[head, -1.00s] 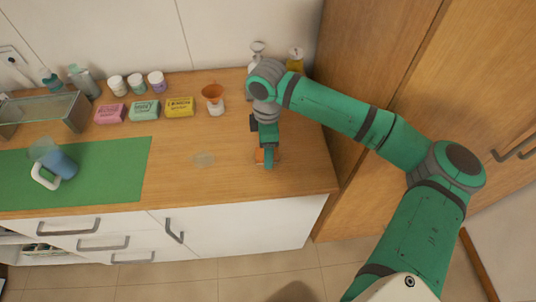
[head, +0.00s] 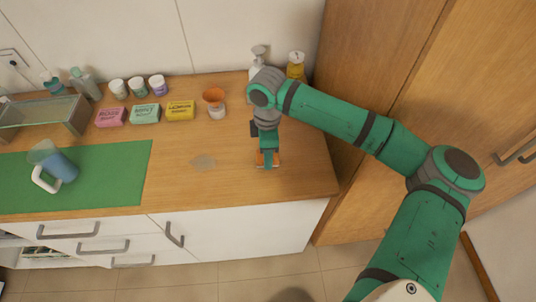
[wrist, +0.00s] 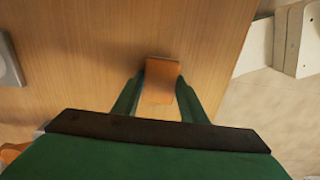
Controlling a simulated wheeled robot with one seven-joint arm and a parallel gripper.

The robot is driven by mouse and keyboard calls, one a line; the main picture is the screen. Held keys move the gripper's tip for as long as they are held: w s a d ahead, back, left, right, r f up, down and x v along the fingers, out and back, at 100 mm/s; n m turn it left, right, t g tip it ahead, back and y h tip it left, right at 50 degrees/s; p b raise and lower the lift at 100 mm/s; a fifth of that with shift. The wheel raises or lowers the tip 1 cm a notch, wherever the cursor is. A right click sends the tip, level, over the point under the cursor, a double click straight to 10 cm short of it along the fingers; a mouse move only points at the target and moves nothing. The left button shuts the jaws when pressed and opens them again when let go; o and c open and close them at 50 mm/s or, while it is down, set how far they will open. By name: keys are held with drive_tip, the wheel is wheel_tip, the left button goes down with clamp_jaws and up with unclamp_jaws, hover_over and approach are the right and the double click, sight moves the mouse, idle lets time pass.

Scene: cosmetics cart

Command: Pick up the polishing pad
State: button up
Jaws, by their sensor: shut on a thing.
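The polishing pad appears to be the small orange-brown block (head: 260,159) near the right front of the wooden counter. In the wrist view, the pad (wrist: 161,82) sits between the two green fingers. My gripper (head: 268,162) points down and is shut on the pad, with a finger on each side of it (wrist: 160,90). In the head view a finger hides part of the pad. I cannot tell whether the pad touches the counter or is slightly above it.
A faint grey patch (head: 204,162) lies left of my gripper. Behind stand an orange-topped white container (head: 215,101), a yellow box (head: 180,110) and pump bottles (head: 296,65). A tall wooden cabinet (head: 350,50) borders the right.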

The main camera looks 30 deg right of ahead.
drive_tip(key=shift+r, duration=0.4)
drive_tip(key=s+a+r, duration=0.3)
drive_tip(key=a+r, duration=0.3)
drive_tip(key=s+a+r, duration=0.3)
drive_tip(key=a+r, duration=0.3)
drive_tip(key=shift+s+a, duration=0.2)
drive_tip(key=shift+s, duration=0.05)
